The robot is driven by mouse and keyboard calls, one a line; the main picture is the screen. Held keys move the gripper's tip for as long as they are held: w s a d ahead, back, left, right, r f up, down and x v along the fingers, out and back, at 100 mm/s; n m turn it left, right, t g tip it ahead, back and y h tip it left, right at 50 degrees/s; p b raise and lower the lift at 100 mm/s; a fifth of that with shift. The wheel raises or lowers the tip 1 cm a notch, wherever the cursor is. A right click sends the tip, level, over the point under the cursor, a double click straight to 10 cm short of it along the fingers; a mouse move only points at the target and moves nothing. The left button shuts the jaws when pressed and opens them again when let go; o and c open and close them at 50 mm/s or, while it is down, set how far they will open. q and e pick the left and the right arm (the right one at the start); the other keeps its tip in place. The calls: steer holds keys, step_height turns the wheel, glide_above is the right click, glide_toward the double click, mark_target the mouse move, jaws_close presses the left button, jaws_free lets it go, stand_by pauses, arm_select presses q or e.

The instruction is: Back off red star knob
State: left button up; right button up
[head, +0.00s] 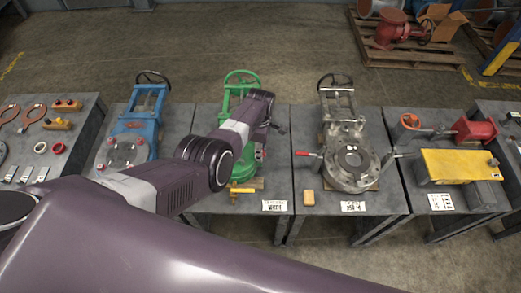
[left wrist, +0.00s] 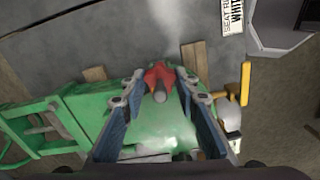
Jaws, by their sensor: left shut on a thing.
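The red star knob (left wrist: 159,75) sits on the green valve (left wrist: 142,122) in the left wrist view, with a grey rounded stem end at its middle. My left gripper (left wrist: 162,88) is shut on the knob, one finger on each side of it. In the head view the green valve (head: 241,78) stands on the middle table, partly covered by my left arm. My right gripper is in neither view.
A blue valve (head: 148,103) stands left of the green one and a bare metal valve (head: 346,130) right of it. A yellow box (head: 455,164) is at right.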

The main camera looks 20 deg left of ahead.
arm_select(q)
steer(key=shift+w, duration=0.1)
stand_by(0.4)
steer(key=o, duration=1.1)
steer(key=shift+o, duration=0.2)
steer(key=shift+r, duration=0.1)
step_height(320, 180, up, 12)
steer(key=shift+f, duration=0.1)
